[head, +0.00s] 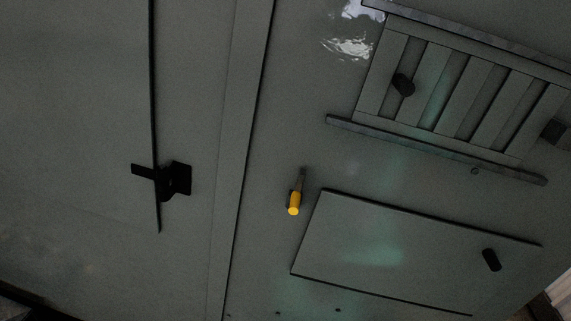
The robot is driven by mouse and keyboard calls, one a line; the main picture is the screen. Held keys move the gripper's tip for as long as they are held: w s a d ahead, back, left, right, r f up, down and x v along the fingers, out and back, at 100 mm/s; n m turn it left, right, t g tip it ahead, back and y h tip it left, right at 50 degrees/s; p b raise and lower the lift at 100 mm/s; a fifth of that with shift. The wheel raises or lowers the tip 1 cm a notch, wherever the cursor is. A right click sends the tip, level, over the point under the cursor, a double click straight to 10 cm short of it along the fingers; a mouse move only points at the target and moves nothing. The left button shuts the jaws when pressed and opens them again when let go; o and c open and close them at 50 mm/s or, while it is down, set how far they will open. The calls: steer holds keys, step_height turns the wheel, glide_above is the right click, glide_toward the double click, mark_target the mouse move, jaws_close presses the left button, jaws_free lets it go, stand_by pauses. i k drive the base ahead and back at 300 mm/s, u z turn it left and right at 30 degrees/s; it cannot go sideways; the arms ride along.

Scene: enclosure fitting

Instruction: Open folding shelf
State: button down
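A flat rectangular grey panel (400,252) with a dark outline sits in the enclosure wall at the lower right; it looks like the folding shelf, though I cannot be sure. It appears flush with the wall, so shut. A small black knob (491,260) stands out near its right end. The whole view is tilted and dim. My gripper does not show in this view.
Left of the panel is a small lever with a yellow tip (293,210). Above is a slatted vent (455,90) with dark knobs, between two rails. A black latch (172,179) sits by a dark seam on the left. A long ridge (240,150) divides the wall.

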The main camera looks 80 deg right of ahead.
mark_target(351, 244)
steer(key=z, duration=1.8)
steer(key=k, duration=0.8)
steer(key=z, duration=0.3)
steer(key=i, duration=0.45)
steer(key=z, duration=0.65)
